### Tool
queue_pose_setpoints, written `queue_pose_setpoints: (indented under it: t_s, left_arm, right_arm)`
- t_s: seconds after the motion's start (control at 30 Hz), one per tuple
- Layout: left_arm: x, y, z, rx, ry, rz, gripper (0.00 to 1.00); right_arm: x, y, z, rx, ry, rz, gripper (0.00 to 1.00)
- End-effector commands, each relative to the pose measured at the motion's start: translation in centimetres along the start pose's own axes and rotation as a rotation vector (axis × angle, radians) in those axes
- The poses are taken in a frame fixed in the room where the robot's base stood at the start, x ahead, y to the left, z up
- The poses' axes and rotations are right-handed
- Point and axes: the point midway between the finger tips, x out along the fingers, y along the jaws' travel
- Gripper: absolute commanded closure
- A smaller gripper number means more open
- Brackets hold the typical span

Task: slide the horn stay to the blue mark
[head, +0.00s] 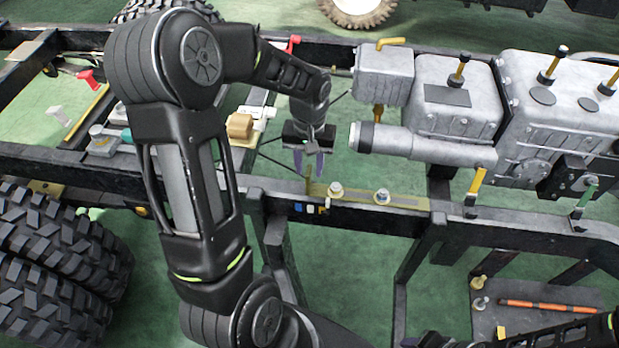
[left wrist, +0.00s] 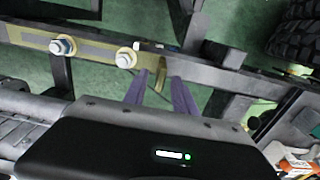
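The horn stay (head: 309,186) looks like a small gold upright tab at the left end of a gold strip on the dark frame rail. The blue mark (head: 298,207) is on the rail's front face, just below and left of the tab. Grey and yellow marks sit right of it. My left gripper (head: 308,167) points down over the tab, its purple fingers apart. In the left wrist view the tab (left wrist: 160,79) stands between the fingers (left wrist: 160,92); contact cannot be told. Only part of my right arm shows at the bottom right; its fingers are unclear.
Two bolts (head: 335,190) (head: 382,196) stand on the strip right of the tab. A grey cylinder and engine block (head: 545,120) lie behind on the right. A tan block (head: 240,126) is behind on the left. A tray with an orange rod (head: 545,305) is at the lower right.

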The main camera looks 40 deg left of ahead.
Motion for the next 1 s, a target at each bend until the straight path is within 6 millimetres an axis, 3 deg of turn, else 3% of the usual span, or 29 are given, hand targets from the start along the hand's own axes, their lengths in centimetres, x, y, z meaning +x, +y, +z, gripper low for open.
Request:
queue_pose_setpoints:
  t_s: [0.3,0.67,1.0]
  left_arm:
    - [4.7,0.0,0.1,-0.001,-0.004,0.000,0.67]
    - [5.5,0.0,0.0,0.000,-0.001,0.000,0.67]
    - [5.5,0.0,0.1,0.001,-0.001,0.001,0.93]
  right_arm:
    - [-0.2,-0.1,0.0,0.000,0.000,0.000,0.64]
    - [-0.2,-0.1,0.0,0.000,0.000,0.000,0.64]
    - [-0.2,-0.1,0.0,0.000,0.000,0.000,0.64]
